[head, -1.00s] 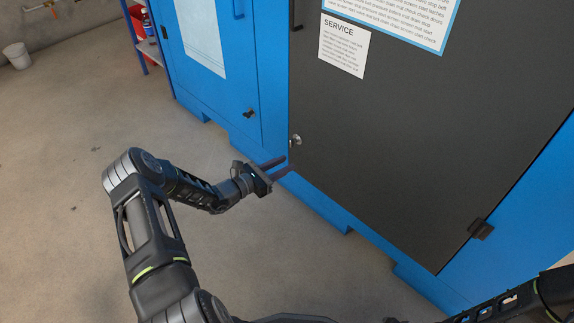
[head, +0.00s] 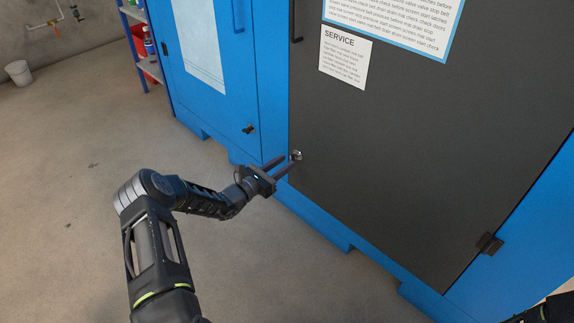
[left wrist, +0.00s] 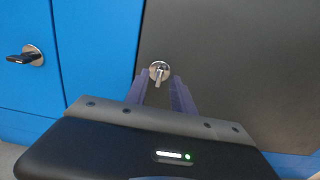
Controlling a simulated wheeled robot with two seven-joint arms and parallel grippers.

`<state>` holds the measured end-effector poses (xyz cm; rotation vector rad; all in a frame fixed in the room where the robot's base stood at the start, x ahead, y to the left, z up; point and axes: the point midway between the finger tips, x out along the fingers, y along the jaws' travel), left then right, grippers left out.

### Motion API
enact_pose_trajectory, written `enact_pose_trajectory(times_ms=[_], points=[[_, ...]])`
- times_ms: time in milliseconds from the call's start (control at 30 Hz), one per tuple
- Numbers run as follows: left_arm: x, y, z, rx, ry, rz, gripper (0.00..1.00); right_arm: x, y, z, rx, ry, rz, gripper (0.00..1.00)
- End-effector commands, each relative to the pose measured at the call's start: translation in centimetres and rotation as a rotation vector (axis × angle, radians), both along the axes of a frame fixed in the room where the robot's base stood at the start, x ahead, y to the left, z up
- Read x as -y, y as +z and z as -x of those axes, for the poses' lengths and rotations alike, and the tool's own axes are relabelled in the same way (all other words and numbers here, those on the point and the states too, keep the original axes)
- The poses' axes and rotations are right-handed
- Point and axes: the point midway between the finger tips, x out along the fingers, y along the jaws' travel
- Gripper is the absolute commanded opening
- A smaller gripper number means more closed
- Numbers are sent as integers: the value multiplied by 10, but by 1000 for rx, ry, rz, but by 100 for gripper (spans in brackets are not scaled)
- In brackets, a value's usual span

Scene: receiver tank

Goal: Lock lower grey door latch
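The dark grey door (head: 400,130) fills the right half of the head view and is closed in its blue cabinet. Its lower latch (head: 296,155) is a small metal piece near the door's left edge. In the left wrist view the latch (left wrist: 159,72) is a round silver plate with a handle pointing downward. My left gripper (head: 282,163) is open, with its two fingers pointing at the latch. In the left wrist view the fingertips (left wrist: 160,85) lie either side of the handle; contact cannot be told.
A black latch (head: 249,129) is on the blue door to the left; it also shows in the left wrist view (left wrist: 26,57). A hinge (head: 490,243) sits at the grey door's lower right. A shelf (head: 143,45) and white bucket (head: 18,72) stand far left. The floor on the left is clear.

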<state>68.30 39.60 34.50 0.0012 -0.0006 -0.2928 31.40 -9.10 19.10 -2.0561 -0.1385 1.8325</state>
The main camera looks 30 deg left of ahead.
Motion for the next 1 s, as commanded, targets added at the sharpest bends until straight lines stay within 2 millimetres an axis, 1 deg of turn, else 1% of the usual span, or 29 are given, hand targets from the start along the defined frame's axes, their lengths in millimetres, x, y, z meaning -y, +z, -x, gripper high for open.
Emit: enact_pose_trajectory(times_ms=[33, 200, 467, 833, 1000], points=[[3, -3, -7, 1, -2, -1, 30, 0, -6, -1, 1, 0, -1, 30], [6, -1, -18, 0, 0, 1, 30, 0, -8, -2, 1, -1, -2, 30], [6, 0, -19, -2, 1, 2, 30, 0, -7, -1, 1, -1, -2, 30], [6, 0, -19, -1, 0, 1, 0, 0, -7, -1, 0, -1, -2, 30], [6, 0, -19, -1, 0, 1, 0, 0, -7, -1, 0, -1, -2, 30]])
